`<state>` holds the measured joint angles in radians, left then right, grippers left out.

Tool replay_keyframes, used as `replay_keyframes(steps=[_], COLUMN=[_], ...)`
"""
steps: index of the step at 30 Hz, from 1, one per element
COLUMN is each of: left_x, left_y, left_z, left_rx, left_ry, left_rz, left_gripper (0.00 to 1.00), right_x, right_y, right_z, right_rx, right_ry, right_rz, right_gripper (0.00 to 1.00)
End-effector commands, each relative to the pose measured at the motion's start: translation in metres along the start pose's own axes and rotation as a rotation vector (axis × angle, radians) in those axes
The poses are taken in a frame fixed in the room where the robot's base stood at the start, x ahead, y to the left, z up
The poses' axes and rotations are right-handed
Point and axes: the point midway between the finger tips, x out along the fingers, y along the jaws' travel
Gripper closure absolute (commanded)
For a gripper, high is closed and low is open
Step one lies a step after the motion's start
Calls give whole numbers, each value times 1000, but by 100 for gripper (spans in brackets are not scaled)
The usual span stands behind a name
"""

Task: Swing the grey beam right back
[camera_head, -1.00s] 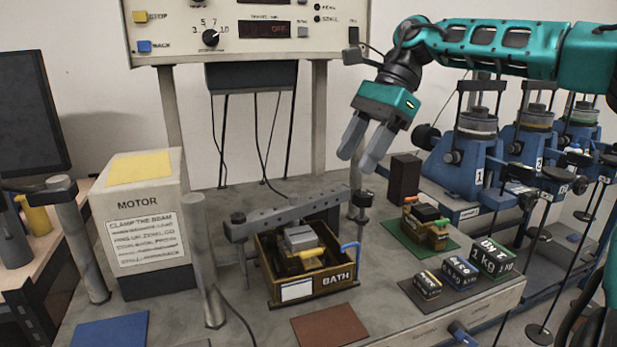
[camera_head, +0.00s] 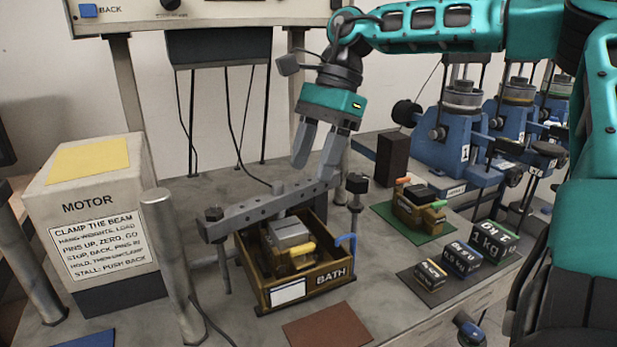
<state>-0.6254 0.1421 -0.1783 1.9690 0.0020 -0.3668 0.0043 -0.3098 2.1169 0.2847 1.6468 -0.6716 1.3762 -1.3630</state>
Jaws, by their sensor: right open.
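The grey beam (camera_head: 262,208) lies across above the brown box marked BATH (camera_head: 318,283), sloping up from lower left to upper right. It is a long bar with a row of holes and dark knobs near it. My right gripper (camera_head: 315,166) comes down from above, with its jaws open around the beam's right end or just above it; I cannot tell whether they touch. The jaws hide part of that end. My left gripper is not in view.
A motor box (camera_head: 90,215) and a grey post (camera_head: 172,265) stand to the left. A green mat (camera_head: 440,235) with a small device and several labelled weights (camera_head: 462,257) lie to the right. Blue machines (camera_head: 450,150) stand at the back right.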

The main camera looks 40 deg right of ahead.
Motion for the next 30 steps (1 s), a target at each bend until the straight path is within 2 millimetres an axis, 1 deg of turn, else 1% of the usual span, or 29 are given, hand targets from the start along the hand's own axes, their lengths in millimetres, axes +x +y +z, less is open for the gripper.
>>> replay_keyframes(steps=[1, 6, 10, 17, 30], left_x=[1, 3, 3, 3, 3], left_y=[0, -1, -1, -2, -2], left_z=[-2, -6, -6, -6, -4], left_rx=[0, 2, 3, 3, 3], left_ry=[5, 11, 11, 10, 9], left_rz=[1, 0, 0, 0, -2], left_gripper=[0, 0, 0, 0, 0], right_x=[9, 25, 28, 29, 28], right_y=[1, 0, 0, 0, 0], right_z=[0, 0, 0, 0, 0], right_rx=[-1, 0, 1, 1, 0], right_ry=[0, 0, 1, 0, 0], right_rz=[3, 1, 0, 0, 0], right_gripper=[48, 48, 48, 48, 90])
